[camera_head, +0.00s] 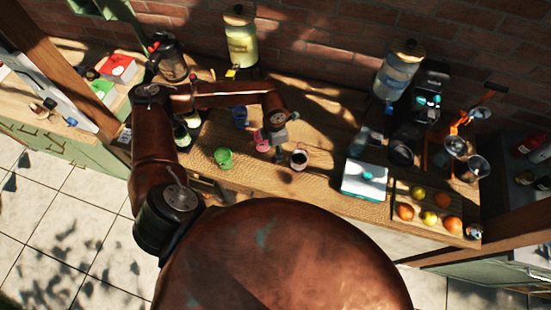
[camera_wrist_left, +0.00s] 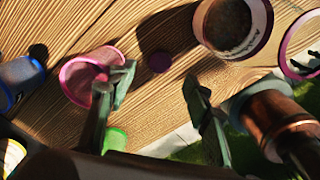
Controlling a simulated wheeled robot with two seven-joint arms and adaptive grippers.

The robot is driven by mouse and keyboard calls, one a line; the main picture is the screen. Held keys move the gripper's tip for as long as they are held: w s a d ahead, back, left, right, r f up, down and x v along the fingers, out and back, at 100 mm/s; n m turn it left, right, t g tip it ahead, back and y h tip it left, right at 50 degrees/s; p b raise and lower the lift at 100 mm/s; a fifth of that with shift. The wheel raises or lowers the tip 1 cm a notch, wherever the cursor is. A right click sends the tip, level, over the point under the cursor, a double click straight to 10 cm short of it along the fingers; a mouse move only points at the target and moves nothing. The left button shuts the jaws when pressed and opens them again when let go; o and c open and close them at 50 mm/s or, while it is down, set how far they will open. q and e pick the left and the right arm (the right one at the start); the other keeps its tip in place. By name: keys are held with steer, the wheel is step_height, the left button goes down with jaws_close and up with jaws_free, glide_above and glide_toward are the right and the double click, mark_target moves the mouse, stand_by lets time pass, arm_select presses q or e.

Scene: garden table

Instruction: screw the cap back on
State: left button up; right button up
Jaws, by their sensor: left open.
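My left gripper (camera_head: 279,134) is over the middle of the wooden table, reaching from the left. In the left wrist view its two fingers (camera_wrist_left: 158,88) are apart with nothing between them. A small, flat, dark magenta disc (camera_wrist_left: 160,61) that looks like a cap lies on the wood beyond the gap between the fingertips. An open round vessel with dark contents (camera_wrist_left: 228,25) stands to the right of the disc; it seems to be the vessel (camera_head: 299,159) right of the gripper in the head view. I cannot tell which container the disc fits. My right gripper is not in view.
A pink cup (camera_wrist_left: 90,75) is close beside one finger. A blue cup (camera_wrist_left: 20,75) and green cup (camera_head: 223,157) are nearby. Dark bottles (camera_head: 183,135) stand left, a white-and-teal box (camera_head: 364,180) right, a fruit board (camera_head: 455,207) farther right. Drink dispensers (camera_head: 241,40) stand behind.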

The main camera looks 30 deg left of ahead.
arm_select(q)
steer(key=shift+f, duration=0.4)
steer(key=shift+f+p, duration=0.6)
steer(key=shift+f, duration=2.05)
steer(key=c, duration=0.8)
